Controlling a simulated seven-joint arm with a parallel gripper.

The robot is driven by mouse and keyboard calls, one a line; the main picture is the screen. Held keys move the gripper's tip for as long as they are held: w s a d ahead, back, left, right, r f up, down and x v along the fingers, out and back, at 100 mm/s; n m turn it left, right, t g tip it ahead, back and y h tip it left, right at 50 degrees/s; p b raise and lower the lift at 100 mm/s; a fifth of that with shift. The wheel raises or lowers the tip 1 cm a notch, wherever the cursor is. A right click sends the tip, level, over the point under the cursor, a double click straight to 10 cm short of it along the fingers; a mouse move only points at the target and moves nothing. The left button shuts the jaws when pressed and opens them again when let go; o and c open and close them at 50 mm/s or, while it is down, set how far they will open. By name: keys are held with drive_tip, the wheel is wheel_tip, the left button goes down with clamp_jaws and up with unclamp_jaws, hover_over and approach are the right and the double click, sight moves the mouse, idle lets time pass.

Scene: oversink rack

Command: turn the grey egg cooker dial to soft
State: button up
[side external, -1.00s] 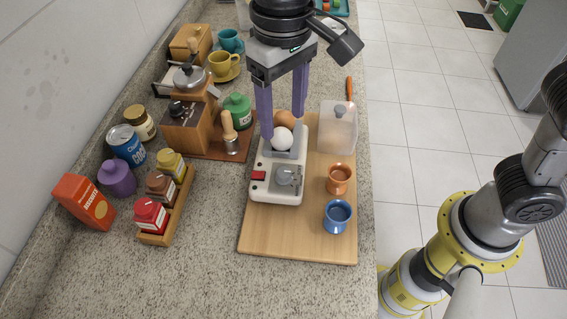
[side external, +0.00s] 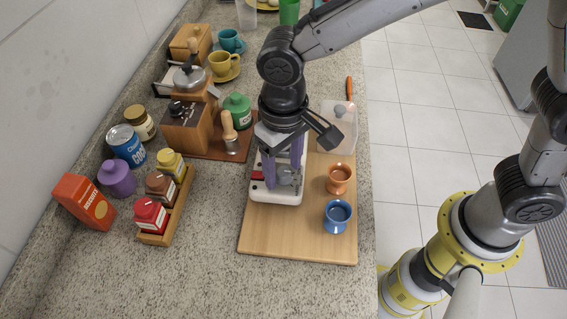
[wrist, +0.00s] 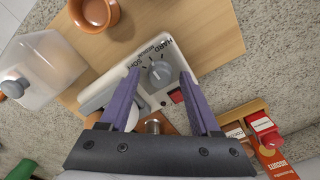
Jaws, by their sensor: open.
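The egg cooker (side external: 275,195) is a white box on a wooden board; its red switch (wrist: 177,96) sits beside the grey dial (wrist: 158,73). The wrist view shows the dial between my fingertips, with HARD, MEDIUM and SOFT printed along one side of it. I cannot tell clearly which label the dial points to. My gripper (wrist: 160,76) is open, with its purple fingers pointing down over the cooker. In the side view my gripper (side external: 283,178) hides the eggs and partly covers the dial. Whether the fingers touch the dial is not clear.
An orange cup (side external: 339,179) and a blue cup (side external: 337,216) stand on the board (side external: 300,245) right of the cooker. A clear container (side external: 340,125) stands behind them. A spice rack (side external: 165,215) is at left. The counter in front of the board is clear.

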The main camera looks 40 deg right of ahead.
clamp_jaws()
drive_tip(key=shift+n, duration=0.4)
drive_tip(key=n, duration=0.3)
drive_tip(key=shift+r+n, duration=0.1)
drive_tip(key=shift+n, duration=2)
drive_tip(key=shift+a, duration=0.1)
unclamp_jaws()
